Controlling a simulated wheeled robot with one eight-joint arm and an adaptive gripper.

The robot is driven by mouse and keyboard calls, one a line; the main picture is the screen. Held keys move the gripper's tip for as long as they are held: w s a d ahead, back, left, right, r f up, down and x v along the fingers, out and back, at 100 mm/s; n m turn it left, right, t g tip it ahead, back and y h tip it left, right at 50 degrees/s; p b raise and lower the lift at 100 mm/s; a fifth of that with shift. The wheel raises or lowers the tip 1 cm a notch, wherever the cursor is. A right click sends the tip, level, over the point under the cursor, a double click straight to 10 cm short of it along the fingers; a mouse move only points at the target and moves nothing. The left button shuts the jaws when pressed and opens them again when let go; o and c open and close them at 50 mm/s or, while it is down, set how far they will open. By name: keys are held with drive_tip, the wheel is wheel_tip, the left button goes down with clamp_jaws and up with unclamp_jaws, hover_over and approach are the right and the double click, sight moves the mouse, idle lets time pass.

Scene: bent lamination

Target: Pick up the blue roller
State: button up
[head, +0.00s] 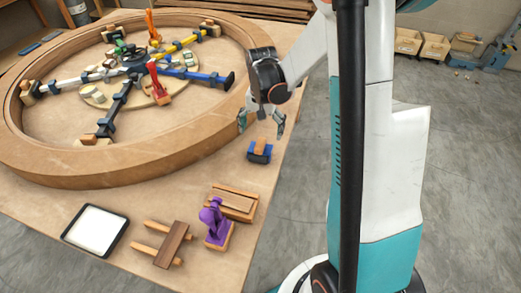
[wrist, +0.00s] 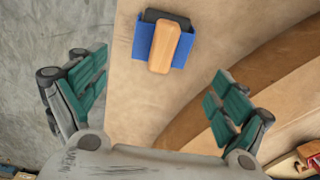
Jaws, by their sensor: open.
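The blue roller (head: 260,152) lies on the wooden table near its right edge, outside the large wooden ring. It has a blue body and an orange-tan wooden handle or block on top. In the wrist view the blue roller (wrist: 145,42) is at the top centre, beyond the fingertips, with the wooden piece lying across the blue part and a dark part behind. My gripper (head: 261,122) is above and slightly behind it in the head view, apart from it. Its teal-padded fingers are spread wide and empty, and they also show in the wrist view (wrist: 158,92).
The wooden ring (head: 120,180) fills much of the table (head: 185,205), with clamps inside. A purple tool (head: 215,222), a wooden block (head: 236,204), a wooden piece with two rods (head: 172,243) and a white tray (head: 67,238) lie in front. Floor lies beyond the table's right edge.

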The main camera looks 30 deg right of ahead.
sight(261, 142)
drive_tip(key=f, duration=0.1)
drive_tip(key=f+b, duration=0.1)
drive_tip(key=f, duration=0.1)
drive_tip(key=f+b, duration=0.1)
drive_tip(key=f, duration=0.1)
drive_tip(key=shift+s+a, duration=0.35)
drive_tip(key=shift+f+b, duration=0.35)
drive_tip(key=shift+f, duration=0.1)
drive_tip(key=shift+r, duration=0.1)
drive_tip(key=shift+c, duration=0.3)
drive_tip(key=c, duration=1.2)
